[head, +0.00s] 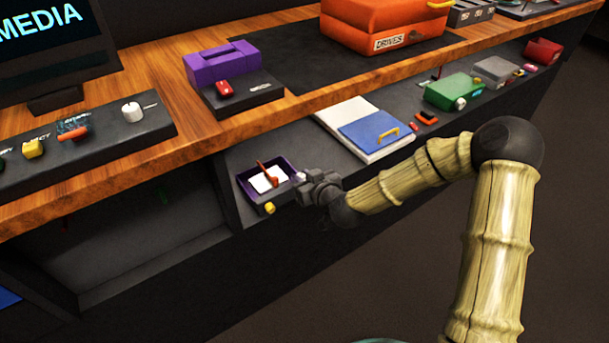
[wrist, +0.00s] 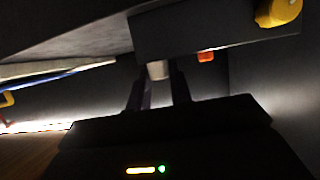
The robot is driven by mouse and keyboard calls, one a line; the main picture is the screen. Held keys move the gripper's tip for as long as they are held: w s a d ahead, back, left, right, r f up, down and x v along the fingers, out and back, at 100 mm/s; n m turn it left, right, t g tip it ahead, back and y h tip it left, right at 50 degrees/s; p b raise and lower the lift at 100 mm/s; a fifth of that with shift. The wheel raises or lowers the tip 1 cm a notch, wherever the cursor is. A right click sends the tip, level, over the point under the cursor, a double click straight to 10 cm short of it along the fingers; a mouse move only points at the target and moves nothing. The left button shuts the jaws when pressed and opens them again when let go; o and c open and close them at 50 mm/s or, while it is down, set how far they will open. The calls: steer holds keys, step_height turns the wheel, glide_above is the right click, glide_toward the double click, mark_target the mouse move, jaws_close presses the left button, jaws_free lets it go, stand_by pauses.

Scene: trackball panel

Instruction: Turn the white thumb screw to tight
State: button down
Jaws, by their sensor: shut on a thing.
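The white thumb screw (wrist: 158,69) shows in the wrist view as a small pale cylinder under the edge of a dark box. The two dark fingers of my gripper (wrist: 158,88) stand on either side of it, shut on it. In the head view my gripper (head: 303,184) is at the right side of a small purple-lined box (head: 246,186) on the lower shelf. A small pale bit of the screw (head: 299,176) shows there beside the fingers. Its marking and how far it is turned cannot be seen.
A red lever (head: 267,172) stands in the box, and a yellow knob (head: 269,208) is on its front. A white and blue folder (head: 370,132) lies behind my gripper. The wooden desk edge (head: 330,107) runs above the shelf. An orange part (wrist: 206,56) shows in the wrist view.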

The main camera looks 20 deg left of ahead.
steer(key=m+t+h, duration=0.2)
steer(key=m+h, duration=0.1)
steer(key=shift+s+a+r+p, duration=0.1)
steer(key=shift+s+a+p, duration=0.1)
steer(key=shift+a+p, duration=0.15)
steer(key=m+t+h+p, duration=0.1)
steer(key=m+h, duration=0.1)
steer(key=m+h+p, duration=0.1)
steer(key=m+h, duration=0.1)
steer(key=shift+a+r+t, duration=0.1)
steer(key=shift+a+t, duration=0.1)
steer(key=shift+t, duration=0.2)
steer(key=m+h+p, duration=0.2)
steer(key=h, duration=0.1)
steer(key=shift+a+m+h, duration=0.1)
steer(key=shift+m+h, duration=0.2)
steer(key=shift+m, duration=0.1)
steer(key=shift+m+h+p, duration=0.5)
steer(key=shift+h+p, duration=0.05)
steer(key=shift+h, duration=0.05)
steer(key=shift+f, duration=0.2)
steer(key=c, duration=1.3)
jaws_free()
steer(key=shift+o, duration=0.2)
